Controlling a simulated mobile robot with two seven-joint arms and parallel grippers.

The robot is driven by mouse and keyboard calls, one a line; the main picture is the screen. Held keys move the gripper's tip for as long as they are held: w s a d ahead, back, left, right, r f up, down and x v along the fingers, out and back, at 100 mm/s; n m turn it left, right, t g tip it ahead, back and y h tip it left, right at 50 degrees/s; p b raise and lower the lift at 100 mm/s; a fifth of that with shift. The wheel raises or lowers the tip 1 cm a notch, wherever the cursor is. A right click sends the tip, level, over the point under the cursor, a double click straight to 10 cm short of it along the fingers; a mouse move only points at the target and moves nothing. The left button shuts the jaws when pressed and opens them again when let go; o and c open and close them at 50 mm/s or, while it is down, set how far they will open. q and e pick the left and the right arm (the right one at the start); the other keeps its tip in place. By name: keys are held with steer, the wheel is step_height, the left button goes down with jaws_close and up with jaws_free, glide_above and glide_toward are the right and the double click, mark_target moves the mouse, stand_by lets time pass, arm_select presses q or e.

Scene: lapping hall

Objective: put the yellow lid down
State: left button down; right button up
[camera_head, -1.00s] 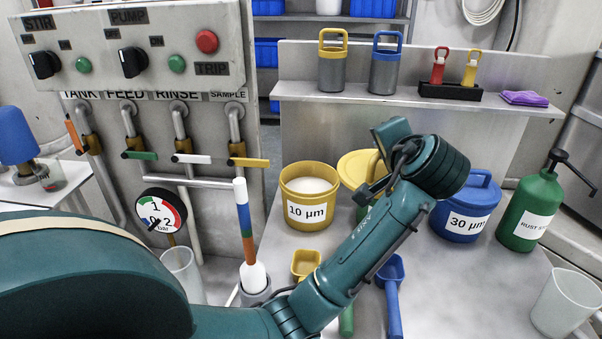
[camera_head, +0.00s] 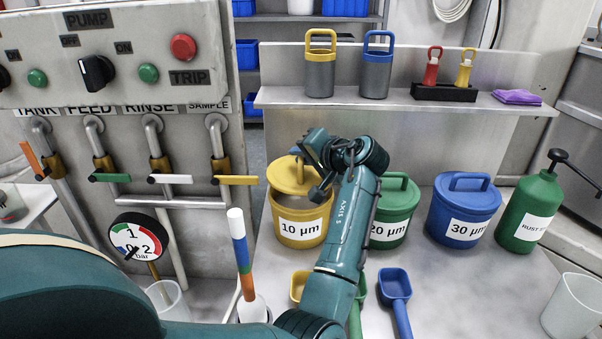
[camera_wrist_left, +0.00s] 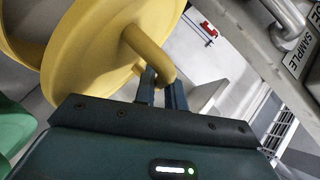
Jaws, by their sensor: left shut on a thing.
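The yellow lid (camera_head: 285,176) is a round disc with a loop handle, over the mouth of the yellow 10 µm tub (camera_head: 300,228). My left gripper (camera_head: 303,165) is shut on the lid's handle. In the left wrist view, the fingers (camera_wrist_left: 162,90) grip the handle beside the large yellow lid (camera_wrist_left: 92,50). My arm and gripper hide part of the lid and the tub's right rim. My right gripper is not in view.
A green 20 µm tub (camera_head: 393,215) stands close right of the yellow one, then a blue 30 µm tub (camera_head: 463,210) and a green bottle (camera_head: 533,208). Coloured scoops lie in front, including a blue one (camera_head: 396,288). The valve panel (camera_head: 120,70) is at left.

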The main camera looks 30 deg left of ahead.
mark_target(303, 171)
arm_select(q)
steer(key=shift+f, duration=2.05)
steer(key=shift+f, duration=0.1)
steer(key=c, duration=1.5)
jaws_free()
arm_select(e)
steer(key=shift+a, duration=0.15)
arm_select(q)
steer(key=shift+o, duration=0.2)
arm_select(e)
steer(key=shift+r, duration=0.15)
